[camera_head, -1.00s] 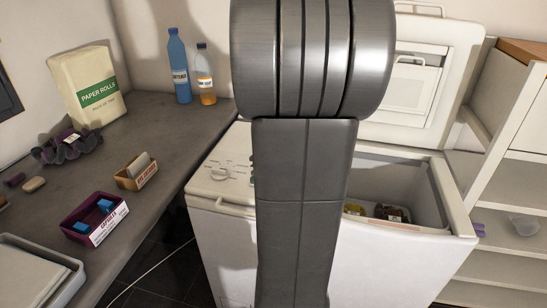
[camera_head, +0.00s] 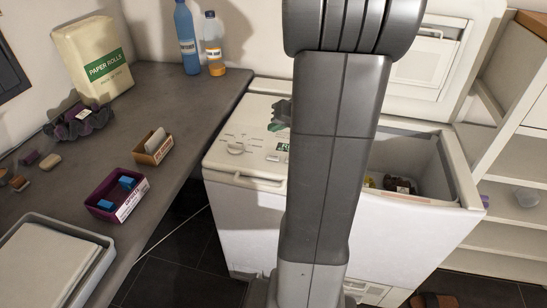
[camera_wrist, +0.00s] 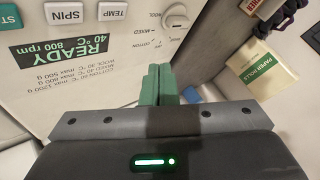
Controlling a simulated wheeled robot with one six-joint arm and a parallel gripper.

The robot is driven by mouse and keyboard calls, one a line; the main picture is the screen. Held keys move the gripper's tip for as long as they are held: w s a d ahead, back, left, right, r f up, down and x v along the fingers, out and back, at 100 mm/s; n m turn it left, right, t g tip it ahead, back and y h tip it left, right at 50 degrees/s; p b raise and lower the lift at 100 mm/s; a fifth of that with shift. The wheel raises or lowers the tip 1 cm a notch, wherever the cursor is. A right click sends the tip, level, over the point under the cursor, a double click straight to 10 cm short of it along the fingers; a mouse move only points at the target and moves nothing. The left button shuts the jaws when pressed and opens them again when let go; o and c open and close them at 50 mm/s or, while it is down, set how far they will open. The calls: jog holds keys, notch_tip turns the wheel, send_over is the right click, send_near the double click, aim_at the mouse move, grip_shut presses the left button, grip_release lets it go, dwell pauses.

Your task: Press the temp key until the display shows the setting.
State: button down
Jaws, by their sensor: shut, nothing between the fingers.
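The toploader's control panel (camera_head: 262,125) shows in the head view, left of my arm. In the wrist view it appears upside down. There the white TEMP key (camera_wrist: 113,11) sits at the top edge, between the SPIN key (camera_wrist: 68,13) and a round dial (camera_wrist: 175,18). The green display (camera_wrist: 65,50) reads READY, 40 °C, 800 rpm. My gripper (camera_wrist: 158,70) has green fingers, shut and empty, over the panel below and right of the TEMP key in the picture, apart from it. In the head view my gripper (camera_head: 281,113) is partly hidden behind my arm.
The toploader's open compartment (camera_head: 425,160) holds several items at right. A grey counter (camera_head: 190,110) at left carries a purple box (camera_head: 105,212), a small brown box (camera_head: 152,150), a paper rolls pack (camera_head: 95,62) and bottles (camera_head: 187,40). Shelves (camera_head: 515,170) stand at right.

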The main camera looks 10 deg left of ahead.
jog(key=b, duration=0.5)
send_over(276, 158)
notch_tip(276, 158, down, 7)
jog(key=shift+f, duration=0.1)
jog(key=shift+f+b, duration=0.4)
jog(key=shift+f, duration=0.15)
dwell(1.3)
jog(key=shift+f+b, duration=0.25)
jog(key=shift+b, duration=0.45)
jog(key=shift+f+b, duration=0.35)
jog(key=shift+b, duration=0.15)
dwell(0.6)
jog(key=shift+r+p, duration=0.35)
jog(key=shift+r, duration=0.45)
jog(key=shift+r+p, duration=1.45)
jog(key=shift+r, duration=1.05)
